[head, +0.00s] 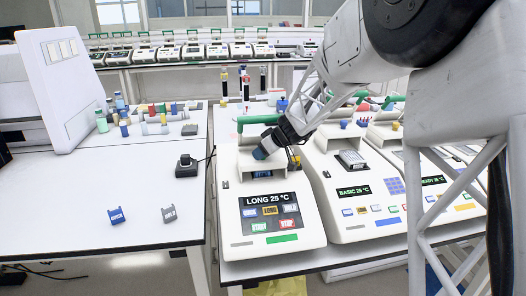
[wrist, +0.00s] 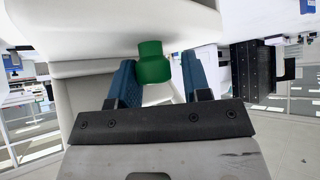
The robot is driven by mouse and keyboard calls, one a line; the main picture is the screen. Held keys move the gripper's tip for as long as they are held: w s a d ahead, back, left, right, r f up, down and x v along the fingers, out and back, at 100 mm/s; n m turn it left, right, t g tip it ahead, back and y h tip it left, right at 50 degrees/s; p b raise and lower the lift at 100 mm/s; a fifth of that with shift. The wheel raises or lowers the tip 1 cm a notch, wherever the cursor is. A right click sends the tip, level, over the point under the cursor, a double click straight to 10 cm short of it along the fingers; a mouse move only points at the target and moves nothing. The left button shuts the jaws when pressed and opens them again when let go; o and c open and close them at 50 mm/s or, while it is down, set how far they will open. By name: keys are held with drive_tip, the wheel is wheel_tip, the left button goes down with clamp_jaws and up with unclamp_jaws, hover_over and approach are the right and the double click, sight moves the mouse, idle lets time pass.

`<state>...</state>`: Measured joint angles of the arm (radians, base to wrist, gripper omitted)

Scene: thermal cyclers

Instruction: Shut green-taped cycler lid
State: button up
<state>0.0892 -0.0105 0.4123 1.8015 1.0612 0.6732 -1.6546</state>
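The green-taped cycler (head: 240,213) stands at the front of the right bench, with green tape (head: 282,238) on its front edge and a screen reading LONG 25 °C. Its lid is raised, with a green handle bar (head: 258,119) along the top. My gripper (head: 264,152) is at the lid, in front of the open well area, its blue fingertips pointing down-left. In the wrist view my gripper (wrist: 158,85) has its two blue fingers apart, with a green part (wrist: 153,64), probably the handle, showing between or just beyond them. I cannot tell whether they touch.
A cycler with blue tape (head: 345,205) reading BASIC 25 °C stands close on the right, with another yellow-taped one beyond it. A black box (head: 187,170) with a cable and blue and grey small racks (head: 117,215) lie on the left table. More cyclers line the back bench.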

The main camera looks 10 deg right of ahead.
drive_tip(key=shift+o, duration=1.4)
drive_tip(key=shift+d+r, duration=0.1)
drive_tip(key=v, duration=0.7)
drive_tip(key=shift+r, duration=0.2)
drive_tip(key=shift+s+d, duration=0.15)
